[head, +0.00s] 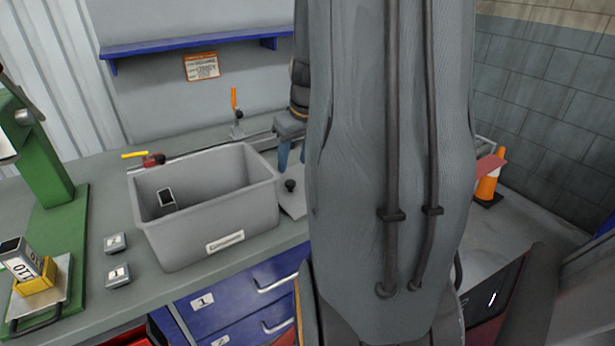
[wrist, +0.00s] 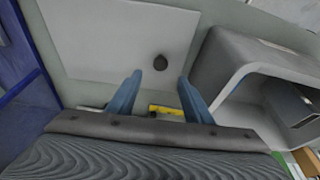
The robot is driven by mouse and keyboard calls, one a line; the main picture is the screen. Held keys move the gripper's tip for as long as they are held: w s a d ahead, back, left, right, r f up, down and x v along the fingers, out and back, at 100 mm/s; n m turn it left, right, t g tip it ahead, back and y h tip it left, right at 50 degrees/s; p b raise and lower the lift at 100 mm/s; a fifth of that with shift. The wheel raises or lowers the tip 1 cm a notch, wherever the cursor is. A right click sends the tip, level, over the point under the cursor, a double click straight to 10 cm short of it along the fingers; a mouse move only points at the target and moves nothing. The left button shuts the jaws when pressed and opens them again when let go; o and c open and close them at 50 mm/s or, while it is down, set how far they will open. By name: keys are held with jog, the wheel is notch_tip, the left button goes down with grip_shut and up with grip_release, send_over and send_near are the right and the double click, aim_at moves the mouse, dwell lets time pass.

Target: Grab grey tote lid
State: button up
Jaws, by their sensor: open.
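The grey tote lid (head: 294,203) lies flat on the bench just right of the grey tote, partly hidden by my arm. It has a small black knob (head: 290,185). In the wrist view the lid (wrist: 105,40) is a pale flat plate, and its knob (wrist: 159,62) shows centred between and just beyond my blue fingertips. My gripper (head: 291,160) is open and empty, fingers pointing down above the lid near the knob. The exact gap between fingertips and knob is hard to tell.
The open grey tote (head: 225,212) holds a small square metal tube (head: 166,198). Behind it lie a red and yellow tool (head: 152,160) and an orange-handled clamp (head: 235,112). A green press (head: 45,165) stands left. An orange cone (head: 488,182) is at right.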

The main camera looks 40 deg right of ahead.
aim_at(290, 182)
jog(key=shift+p+x, duration=0.8)
jog(key=shift+x, duration=2.95)
jog(key=shift+s, duration=0.2)
jog(key=shift+c, duration=0.4)
grip_shut()
